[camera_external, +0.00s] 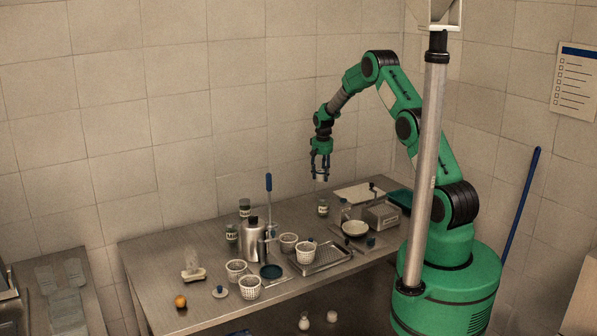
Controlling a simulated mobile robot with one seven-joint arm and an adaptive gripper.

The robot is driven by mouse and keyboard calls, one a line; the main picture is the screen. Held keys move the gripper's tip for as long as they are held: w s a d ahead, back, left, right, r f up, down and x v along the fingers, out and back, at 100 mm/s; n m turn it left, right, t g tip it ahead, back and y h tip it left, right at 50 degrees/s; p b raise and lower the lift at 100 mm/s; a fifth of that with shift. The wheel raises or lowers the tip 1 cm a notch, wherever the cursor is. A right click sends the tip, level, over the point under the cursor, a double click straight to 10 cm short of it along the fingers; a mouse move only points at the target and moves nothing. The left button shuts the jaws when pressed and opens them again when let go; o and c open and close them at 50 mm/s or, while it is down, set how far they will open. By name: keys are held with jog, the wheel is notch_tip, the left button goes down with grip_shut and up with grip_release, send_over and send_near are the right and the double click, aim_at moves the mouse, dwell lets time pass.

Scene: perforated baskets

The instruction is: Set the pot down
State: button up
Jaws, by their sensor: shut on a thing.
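My gripper (320,167) points down above the back part of the table (165,255). It is shut on a small pale object (320,178), which I take to be the pot. The pot hangs in the air, apart from the table top. It is small in this view and partly hidden by the fingers, so its shape and contents are not clear.
The back left of the table is clear.

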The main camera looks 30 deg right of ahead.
jog(key=s+a+n+p, duration=0.1)
jog(key=s+a, duration=0.7)
jog(key=s, duration=0.2)
jog(key=s+a+n, duration=0.1)
jog(key=s+a, duration=0.7)
jog(key=s, duration=0.2)
jog(key=f, duration=1)
jog(key=shift+d, duration=0.25)
jog(key=p, duration=0.1)
send_over(296, 215)
jog(key=shift+s+f, duration=0.2)
jog(key=shift+f, duration=0.5)
jog(key=shift+f, duration=0.15)
jog(key=shift+f+p, duration=0.45)
jog(key=shift+f, duration=1.15)
jog(key=shift+f, duration=0.15)
